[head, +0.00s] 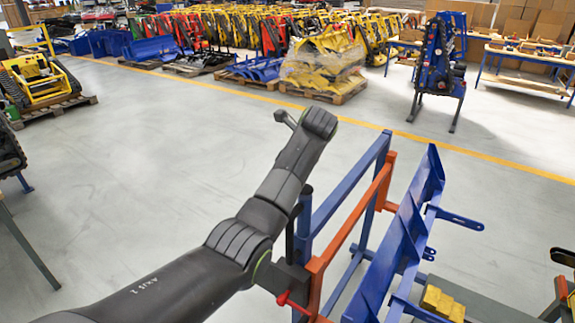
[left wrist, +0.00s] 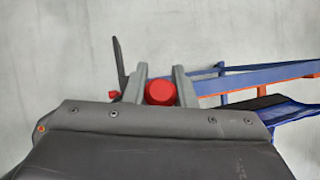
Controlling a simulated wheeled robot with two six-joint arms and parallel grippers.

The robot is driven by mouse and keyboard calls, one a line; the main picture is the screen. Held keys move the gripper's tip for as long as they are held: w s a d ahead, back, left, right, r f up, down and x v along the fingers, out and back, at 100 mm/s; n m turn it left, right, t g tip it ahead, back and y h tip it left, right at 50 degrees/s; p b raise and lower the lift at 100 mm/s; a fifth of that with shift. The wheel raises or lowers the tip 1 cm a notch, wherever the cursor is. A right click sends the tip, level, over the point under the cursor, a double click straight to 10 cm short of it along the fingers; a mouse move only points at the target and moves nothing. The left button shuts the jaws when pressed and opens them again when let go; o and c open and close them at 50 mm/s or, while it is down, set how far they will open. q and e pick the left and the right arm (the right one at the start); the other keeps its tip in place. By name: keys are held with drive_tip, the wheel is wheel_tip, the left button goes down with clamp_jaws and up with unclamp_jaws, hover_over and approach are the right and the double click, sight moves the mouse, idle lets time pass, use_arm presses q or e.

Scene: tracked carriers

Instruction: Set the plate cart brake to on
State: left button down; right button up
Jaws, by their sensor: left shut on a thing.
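In the left wrist view, the two grey fingers of my left gripper (left wrist: 160,84) are shut on a round red knob (left wrist: 160,93). A smaller red piece (left wrist: 113,94) sits left of the fingers, beside an upright dark plate (left wrist: 119,62). In the head view, a red lever (head: 290,301) is at the near corner of the plate cart, by its orange frame (head: 345,232). The cart also has a blue frame (head: 345,184) and a long blue panel (head: 405,235). The left fingers are not clear in the head view. My right gripper is not in view. I cannot read the brake's setting.
Open grey floor (head: 130,170) lies left of and beyond the cart. A blue stand (head: 440,55) and workbenches (head: 530,60) stand at the back right. Palletised yellow machinery (head: 325,65) is at the back. A yellow block (head: 442,303) lies near the panel at lower right.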

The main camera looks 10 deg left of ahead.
use_arm(q)
drive_tip(key=shift+f, duration=0.1)
drive_tip(key=c, duration=1.2)
unclamp_jaws()
